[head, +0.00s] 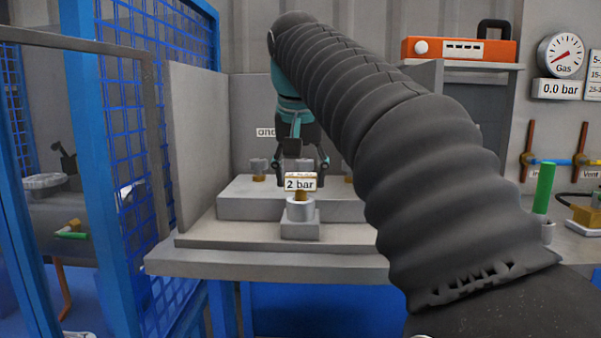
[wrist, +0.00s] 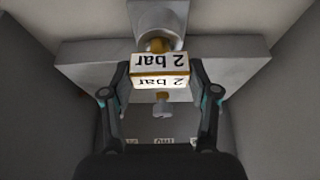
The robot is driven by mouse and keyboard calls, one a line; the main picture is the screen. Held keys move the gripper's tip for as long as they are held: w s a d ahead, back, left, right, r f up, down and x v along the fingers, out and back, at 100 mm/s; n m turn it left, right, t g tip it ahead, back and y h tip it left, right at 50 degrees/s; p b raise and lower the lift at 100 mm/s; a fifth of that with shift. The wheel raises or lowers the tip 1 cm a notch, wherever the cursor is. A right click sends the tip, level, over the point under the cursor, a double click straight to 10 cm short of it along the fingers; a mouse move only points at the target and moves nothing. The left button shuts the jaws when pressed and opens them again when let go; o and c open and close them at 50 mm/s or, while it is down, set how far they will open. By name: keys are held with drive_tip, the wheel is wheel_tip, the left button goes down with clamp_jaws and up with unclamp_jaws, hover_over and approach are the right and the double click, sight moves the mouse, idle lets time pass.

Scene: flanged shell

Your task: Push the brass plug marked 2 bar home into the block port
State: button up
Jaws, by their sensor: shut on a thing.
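The brass plug (head: 300,195) carries a white tag (head: 300,182) marked "2 bar". My gripper (head: 302,172) is shut on the tagged plug, with a finger on each side of the tag. In the wrist view the tag (wrist: 160,64) appears upside down between my fingertips (wrist: 161,92). The brass end of the plug (wrist: 157,45) points at a round grey port (wrist: 158,15). In the head view the plug is just above the port (head: 300,211) on the front of the grey block (head: 240,206). How deep its tip sits is unclear.
Grey panels (head: 200,150) enclose the bench on the left and back. A blue mesh fence (head: 105,130) stands further left. A green rod (head: 544,188) stands at the right, and a gauge reads 0,0 bar (head: 561,90).

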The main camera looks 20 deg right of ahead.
drive_tip(key=shift+f+b, duration=0.55)
drive_tip(key=shift+f, duration=0.3)
drive_tip(key=o, duration=1.3)
drive_tip(key=shift+r, duration=0.1)
drive_tip(key=shift+v, duration=3.7)
